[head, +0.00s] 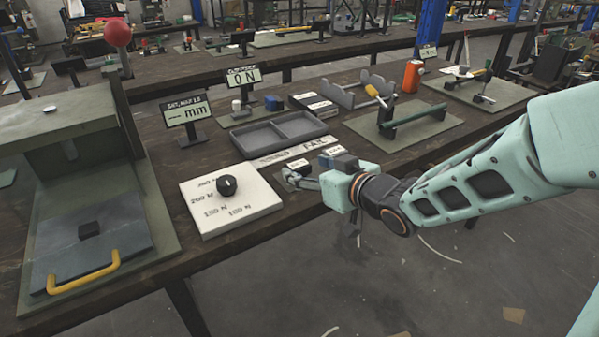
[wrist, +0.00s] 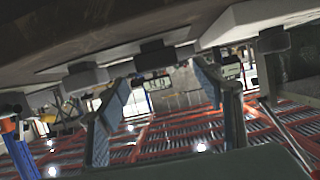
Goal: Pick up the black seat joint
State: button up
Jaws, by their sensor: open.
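My gripper (head: 291,178) is low over the bench edge, to the right of the white dial panel. Its two fingers are apart, with nothing visible between the pads; they also show in the wrist view (wrist: 165,80). In the wrist view, which looks upside down, a small dark block (wrist: 155,52) lies beyond and between the fingertips, apart from them. It may be the black seat joint; I cannot tell for sure. Other dark blocks show to its left (wrist: 86,76) and right (wrist: 272,40). In the head view my gripper hides much of this spot.
The white panel (head: 215,212) with a black knob (head: 226,185) stands close left of my gripper. Behind is a grey two-part tray (head: 236,137). At left is a press with a yellow handle (head: 84,272) and a small black block (head: 90,229). An orange bottle (head: 412,76) stands farther back.

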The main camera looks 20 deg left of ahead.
aim_at(298, 164)
jog(key=b+x, duration=0.1)
jog(key=x, duration=0.1)
jog(key=b+x, duration=0.1)
jog(key=x, duration=0.1)
jog(key=shift+f, duration=0.35)
jog(key=shift+w+a+f+b, duration=0.1)
jog(key=shift+w+a+b, duration=0.25)
jog(key=shift+b, duration=0.05)
jog(key=c, duration=1.2)
jog(key=shift+r, duration=0.25)
jog(key=shift+c, duration=0.2)
